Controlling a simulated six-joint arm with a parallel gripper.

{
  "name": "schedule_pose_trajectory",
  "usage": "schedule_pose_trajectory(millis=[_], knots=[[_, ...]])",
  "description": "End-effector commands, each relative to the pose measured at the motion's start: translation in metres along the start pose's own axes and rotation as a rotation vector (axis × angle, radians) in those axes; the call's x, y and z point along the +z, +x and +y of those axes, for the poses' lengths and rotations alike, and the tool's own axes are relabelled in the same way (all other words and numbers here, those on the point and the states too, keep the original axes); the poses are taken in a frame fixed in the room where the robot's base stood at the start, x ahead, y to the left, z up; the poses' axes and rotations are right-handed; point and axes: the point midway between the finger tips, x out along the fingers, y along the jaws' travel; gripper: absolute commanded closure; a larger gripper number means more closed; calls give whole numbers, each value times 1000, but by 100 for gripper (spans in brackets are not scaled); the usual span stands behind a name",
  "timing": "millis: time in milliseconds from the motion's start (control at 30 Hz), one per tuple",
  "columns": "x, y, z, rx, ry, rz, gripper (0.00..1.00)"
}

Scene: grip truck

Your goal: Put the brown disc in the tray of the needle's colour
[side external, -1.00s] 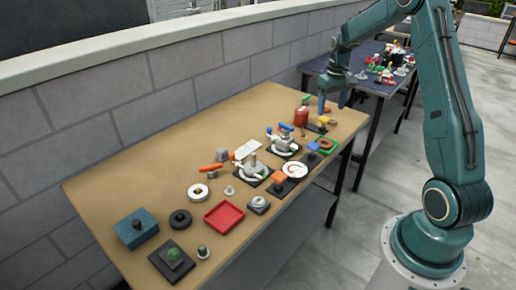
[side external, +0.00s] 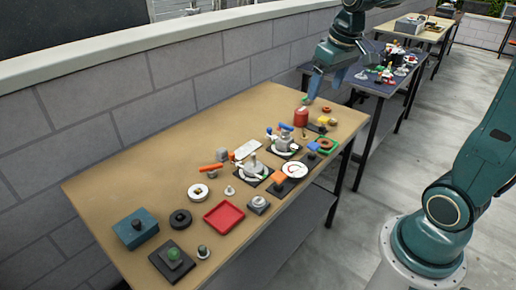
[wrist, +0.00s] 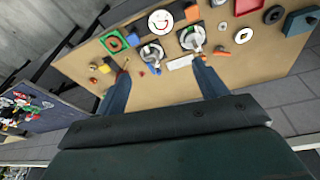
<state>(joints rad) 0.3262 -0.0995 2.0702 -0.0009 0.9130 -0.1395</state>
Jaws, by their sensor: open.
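A brown disc (side external: 326,145) lies in the green tray (side external: 334,151) at the table's right edge. The disc (wrist: 114,43) and green tray (wrist: 105,37) also show in the wrist view. A similar small brownish disc (side external: 326,110) lies near the far right corner. The red tray (side external: 224,217) is empty near the front edge. The white dial (side external: 295,170) shows a reddish mark; its needle is too small to read surely in the side view. My gripper (side external: 322,90) is open and empty, above the table's far end. Both fingers show apart in the wrist view (wrist: 162,70).
A teal box (side external: 136,230) is at the left. The table's back left is clear.

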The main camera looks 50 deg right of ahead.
Motion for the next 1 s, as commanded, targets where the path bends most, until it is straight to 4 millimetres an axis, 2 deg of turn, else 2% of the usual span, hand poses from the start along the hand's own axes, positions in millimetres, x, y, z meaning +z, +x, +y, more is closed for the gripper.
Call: schedule_pose_trajectory(millis=[100, 300, 500, 700, 833, 1000], knots=[[22, -18, -20, -9, -29, 41, 29], [61, -37, -46, -29, -73, 102, 29], [102, -48, -64, -56, -114, 162, 29], [137, -51, -76, -84, -148, 212, 29], [151, -50, -79, -97, -161, 231, 29], [158, -49, -80, -103, -165, 239, 29]])
